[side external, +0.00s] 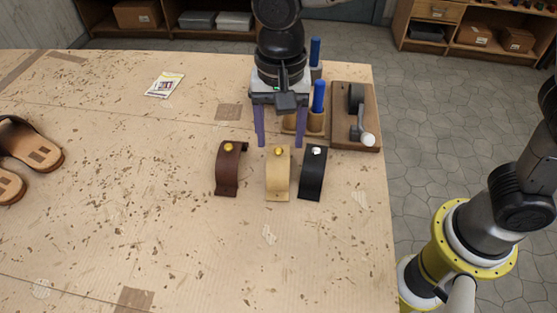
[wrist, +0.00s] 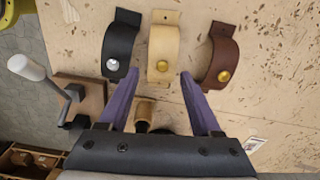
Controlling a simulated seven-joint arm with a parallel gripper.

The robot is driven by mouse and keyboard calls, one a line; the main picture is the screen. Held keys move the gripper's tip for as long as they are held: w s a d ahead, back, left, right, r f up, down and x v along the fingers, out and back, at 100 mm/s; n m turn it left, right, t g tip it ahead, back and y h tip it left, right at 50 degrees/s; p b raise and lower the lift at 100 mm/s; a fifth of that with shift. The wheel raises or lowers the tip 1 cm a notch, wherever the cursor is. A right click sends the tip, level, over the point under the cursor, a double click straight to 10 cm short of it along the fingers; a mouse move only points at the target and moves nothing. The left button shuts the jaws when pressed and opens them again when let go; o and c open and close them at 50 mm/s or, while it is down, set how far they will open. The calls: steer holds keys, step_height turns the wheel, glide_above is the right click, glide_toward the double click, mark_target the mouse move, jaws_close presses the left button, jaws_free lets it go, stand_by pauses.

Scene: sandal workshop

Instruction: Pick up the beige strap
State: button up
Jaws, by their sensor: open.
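The beige strap (side external: 278,176) is an arched band with a gold stud at its upper end. It stands on the table between the brown strap (side external: 229,168) and the black strap (side external: 312,174). In the wrist view the beige strap (wrist: 164,44) lies ahead of my gripper, between the lines of its fingers. My gripper (side external: 281,142) has two purple fingers, spread apart and pointing down, just behind the row of straps. In the wrist view the gap between the fingertips (wrist: 158,74) is empty, close to the stud end of the beige strap. I cannot tell its exact height.
A wooden block with a lever tool (side external: 368,137) stands at the back right. Blue-handled tools (side external: 318,97) in a wooden holder are close beside my gripper. Sandals (side external: 28,145) lie at the far left, a packet (side external: 164,84) at the back. The front of the table is clear.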

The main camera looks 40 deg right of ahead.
mark_target(278, 148)
steer(key=f, duration=0.5)
steer(key=shift+a, duration=0.2)
steer(key=shift+r, duration=0.1)
jaws_close()
